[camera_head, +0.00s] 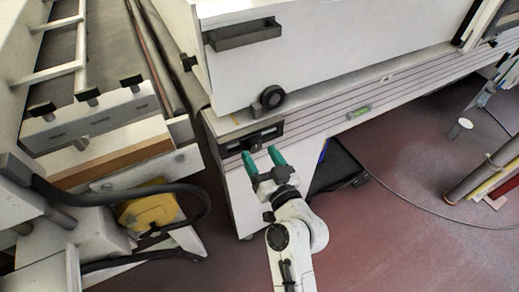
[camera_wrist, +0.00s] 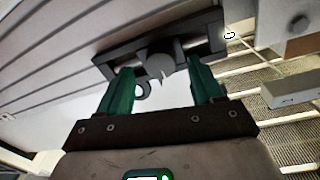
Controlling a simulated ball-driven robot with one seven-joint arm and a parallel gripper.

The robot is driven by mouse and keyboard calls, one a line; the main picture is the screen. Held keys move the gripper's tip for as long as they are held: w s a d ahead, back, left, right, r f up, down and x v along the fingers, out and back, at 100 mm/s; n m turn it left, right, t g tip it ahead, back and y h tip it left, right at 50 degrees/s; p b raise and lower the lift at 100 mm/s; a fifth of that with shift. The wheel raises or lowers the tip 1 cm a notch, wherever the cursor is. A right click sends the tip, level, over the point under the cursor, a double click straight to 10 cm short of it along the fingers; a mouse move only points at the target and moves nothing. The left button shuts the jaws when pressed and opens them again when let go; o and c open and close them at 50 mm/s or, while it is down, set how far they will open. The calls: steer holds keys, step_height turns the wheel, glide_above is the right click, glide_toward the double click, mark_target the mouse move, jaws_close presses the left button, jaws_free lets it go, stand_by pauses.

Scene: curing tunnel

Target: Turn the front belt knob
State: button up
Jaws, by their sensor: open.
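A grey knob (camera_wrist: 160,66) with a small pale pointer mark sits on a dark panel (camera_wrist: 120,62) on the white machine's side. In the head view, the knob (camera_head: 254,143) shows on the dark panel (camera_head: 232,147) near the machine's front left corner. My gripper (camera_head: 262,155) has green fingers spread apart, pointing at the panel. In the wrist view the fingertips stand on either side of the knob; I see no clear contact. Nothing is held between them.
A larger black round knob (camera_head: 272,97) sits higher on the machine (camera_head: 330,55), below a dark tray (camera_head: 243,35). A small green level-like item (camera_head: 359,112) is on the striped side rail. A yellow box (camera_head: 150,208) and hoses crowd the left.

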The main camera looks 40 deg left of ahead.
steer(key=shift+x, duration=0.9)
steer(key=shift+s, duration=0.1)
steer(key=c, duration=1.1)
